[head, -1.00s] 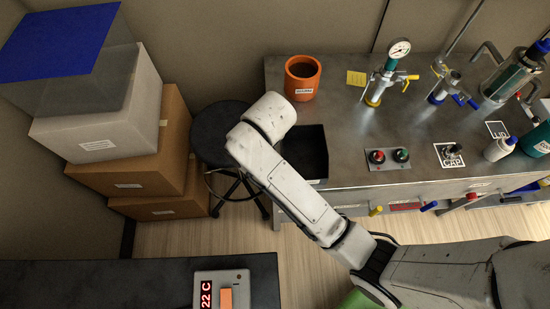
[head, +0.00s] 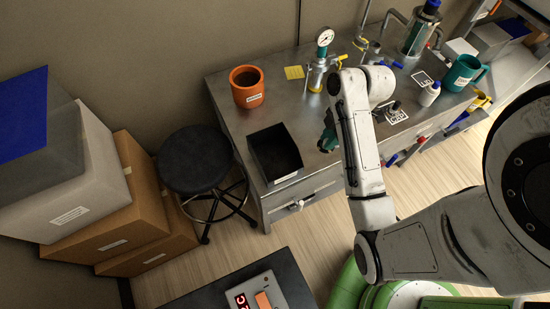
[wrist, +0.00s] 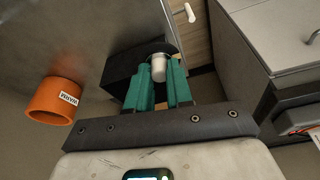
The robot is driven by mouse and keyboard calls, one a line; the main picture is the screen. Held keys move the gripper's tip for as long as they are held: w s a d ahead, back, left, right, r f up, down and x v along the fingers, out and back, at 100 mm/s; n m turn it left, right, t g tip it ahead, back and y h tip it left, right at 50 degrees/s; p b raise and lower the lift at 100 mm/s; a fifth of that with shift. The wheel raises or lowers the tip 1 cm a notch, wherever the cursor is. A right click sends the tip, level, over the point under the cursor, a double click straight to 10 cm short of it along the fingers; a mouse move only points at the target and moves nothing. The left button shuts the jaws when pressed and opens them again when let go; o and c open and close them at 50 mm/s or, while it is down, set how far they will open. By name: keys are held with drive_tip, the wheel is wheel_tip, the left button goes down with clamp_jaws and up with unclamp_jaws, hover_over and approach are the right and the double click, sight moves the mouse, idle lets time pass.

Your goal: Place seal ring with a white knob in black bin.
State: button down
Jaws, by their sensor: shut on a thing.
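My gripper (wrist: 159,82) is shut on the white knob (wrist: 158,66) of the seal ring, between its teal fingers in the wrist view. A dark rounded edge just beyond the knob looks like the seal ring (wrist: 164,46), but it is hard to part from the dark bin behind. The black bin (head: 274,153) sits open on the left front of the steel bench, and I see no thing inside it. It also shows behind the fingers in the wrist view (wrist: 118,72). In the head view my gripper (head: 327,138) is right of the bin, mostly hidden by my arm.
An orange pot (head: 246,88) stands behind the bin on the bench (head: 222,98). A gauge fitting (head: 321,65), a white bottle (head: 429,94) and a teal mug (head: 464,73) stand farther right. A black stool (head: 195,158) and stacked boxes (head: 95,185) are at left.

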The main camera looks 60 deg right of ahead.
drive_tip(key=shift+f, duration=0.25)
drive_tip(key=w+a+f+b, duration=0.1)
drive_tip(key=w+a+f, duration=0.1)
drive_tip(key=w, duration=0.1)
drive_tip(key=w+a+f+b, duration=0.1)
drive_tip(key=w+a+f, duration=0.1)
drive_tip(key=w+f, duration=0.1)
drive_tip(key=w+a+f+b, duration=0.2)
drive_tip(key=w+f, duration=0.1)
drive_tip(key=w, duration=0.1)
drive_tip(key=shift+w+a, duration=0.1)
drive_tip(key=shift+a, duration=0.15)
drive_tip(key=shift+w+a+f, duration=0.2)
drive_tip(key=shift+w+f, duration=0.15)
drive_tip(key=shift+f, duration=0.15)
drive_tip(key=shift+s+d+p+x, duration=0.1)
drive_tip(key=shift+p+x, duration=0.1)
drive_tip(key=shift+x, duration=0.65)
drive_tip(key=shift+s+d+p+x, duration=0.1)
drive_tip(key=shift+d+p+x, duration=0.1)
drive_tip(key=shift+x, duration=0.7)
drive_tip(key=shift+a+f, duration=0.1)
drive_tip(key=shift+f, duration=0.05)
drive_tip(key=c, duration=1)
unclamp_jaws()
